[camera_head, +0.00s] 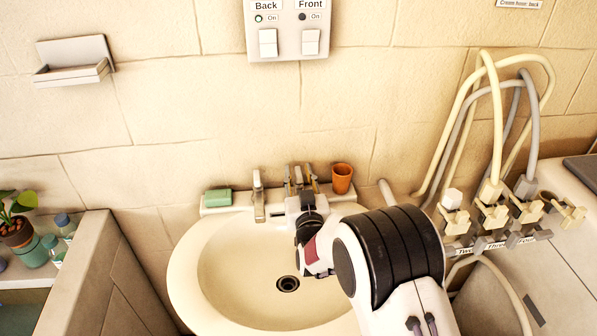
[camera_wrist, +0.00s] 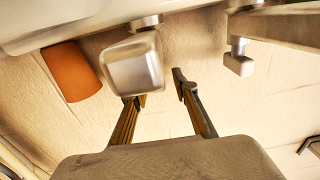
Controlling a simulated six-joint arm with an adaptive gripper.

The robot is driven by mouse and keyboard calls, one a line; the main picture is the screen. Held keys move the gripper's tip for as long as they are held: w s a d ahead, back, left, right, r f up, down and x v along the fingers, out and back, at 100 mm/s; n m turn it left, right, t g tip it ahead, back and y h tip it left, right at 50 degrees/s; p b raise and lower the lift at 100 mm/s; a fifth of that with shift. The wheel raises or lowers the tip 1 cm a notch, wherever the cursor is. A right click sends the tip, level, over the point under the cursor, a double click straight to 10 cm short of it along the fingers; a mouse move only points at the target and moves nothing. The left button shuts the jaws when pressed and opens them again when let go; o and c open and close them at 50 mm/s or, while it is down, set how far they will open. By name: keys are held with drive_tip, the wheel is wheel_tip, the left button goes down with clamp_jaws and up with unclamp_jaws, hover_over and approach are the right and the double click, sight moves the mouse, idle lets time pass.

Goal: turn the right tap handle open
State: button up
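The right tap handle (camera_wrist: 134,66) is a blocky grey metal knob, close to the camera in the wrist view. My gripper (camera_wrist: 161,92) is open, its two fingers apart. The handle overlaps the tip of the left-hand finger in that view, and the other finger stands clear to its right. I cannot tell whether they touch. In the head view my gripper (camera_head: 300,181) is at the basin's back ledge, between the metal spout (camera_head: 259,197) and an orange cup; it largely hides the right handle there. A second, smaller metal handle (camera_wrist: 239,64) shows in the wrist view beside the spout (camera_wrist: 285,24).
The orange cup (camera_head: 342,178) stands just right of my gripper and also shows in the wrist view (camera_wrist: 72,71). A green soap block (camera_head: 217,197) lies left of the spout. The basin (camera_head: 215,265) is empty. Hoses and valves (camera_head: 490,190) stand farther right.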

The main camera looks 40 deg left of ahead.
drive_tip(key=shift+w+a, duration=0.3)
drive_tip(key=shift+w, duration=0.05)
clamp_jaws()
